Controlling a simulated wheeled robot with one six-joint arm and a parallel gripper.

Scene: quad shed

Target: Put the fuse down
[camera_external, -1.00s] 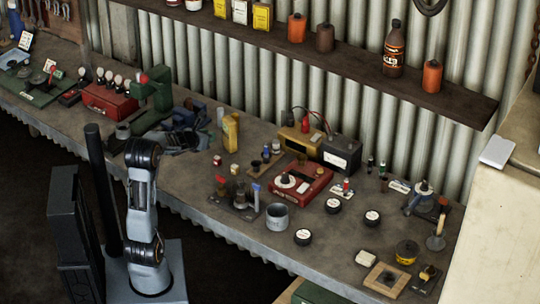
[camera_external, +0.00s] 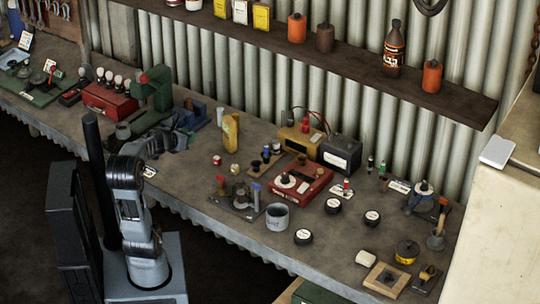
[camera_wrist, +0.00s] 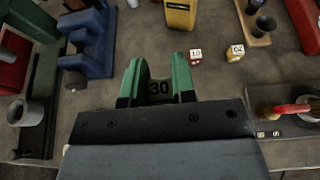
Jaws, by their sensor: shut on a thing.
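Two small fuses stand beyond and to the right: a red one marked 10 (camera_wrist: 195,57) and a yellow one (camera_wrist: 235,53). They also show in the external view, the red one (camera_external: 217,160) left of the yellow one (camera_external: 234,169). There, my arm hides most of my gripper and I cannot make out the held fuse.
A blue vise (camera_wrist: 88,45) stands to the left, with a grey cup (camera_wrist: 25,112) nearer. A yellow meter (camera_wrist: 180,12) is straight beyond. A tray with a red-handled tool (camera_wrist: 290,108) lies to the right. The bench around the two loose fuses is bare.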

